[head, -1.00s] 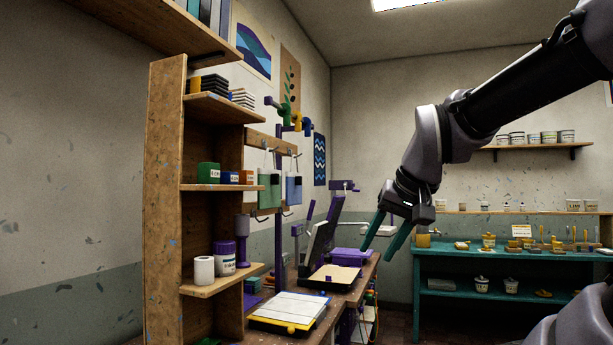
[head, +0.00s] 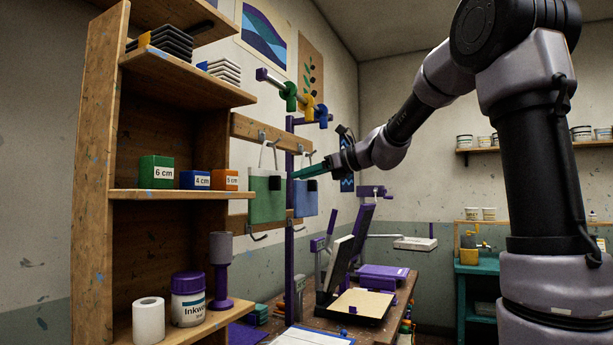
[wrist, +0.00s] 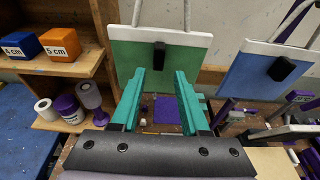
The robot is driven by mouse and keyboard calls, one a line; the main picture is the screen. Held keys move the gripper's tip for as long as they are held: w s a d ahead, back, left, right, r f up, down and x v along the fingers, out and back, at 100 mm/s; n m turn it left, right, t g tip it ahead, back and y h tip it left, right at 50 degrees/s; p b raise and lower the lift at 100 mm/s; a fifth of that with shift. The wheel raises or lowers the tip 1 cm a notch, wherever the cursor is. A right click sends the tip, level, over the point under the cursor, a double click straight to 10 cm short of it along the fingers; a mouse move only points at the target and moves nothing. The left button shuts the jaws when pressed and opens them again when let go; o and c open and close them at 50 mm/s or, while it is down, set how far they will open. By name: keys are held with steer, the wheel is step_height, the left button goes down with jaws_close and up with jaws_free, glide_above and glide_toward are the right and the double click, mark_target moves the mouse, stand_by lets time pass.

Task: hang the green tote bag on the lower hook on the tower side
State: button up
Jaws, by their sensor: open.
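The green tote bag (head: 266,203) hangs by its pale handles from the upper wooden rail, on the side of the tall shelf. It has a white top band and a black tab, and it also shows in the wrist view (wrist: 127,62). A lower hook (head: 258,237) sticks out under it, on the shelf side of the lower rail. My gripper (head: 298,174) is open, with teal fingers pointing at the bags. In the wrist view its fingertips (wrist: 160,76) appear either side of a line below the black tab. They hold nothing; whether they touch the bag is unclear.
A blue bag (head: 305,198) hangs to the right of the green one. A purple post (head: 289,262) stands between them. The wooden shelf unit (head: 92,200) with colored blocks is close on the left. A press and trays crowd the bench (head: 385,325) below.

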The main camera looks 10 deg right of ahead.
mark_target(280, 182)
steer(key=x, duration=0.8)
steer(key=shift+s, duration=0.1)
steer(key=shift+c, duration=0.3)
steer(key=shift+s+d, duration=0.1)
jaws_close()
stand_by(0.6)
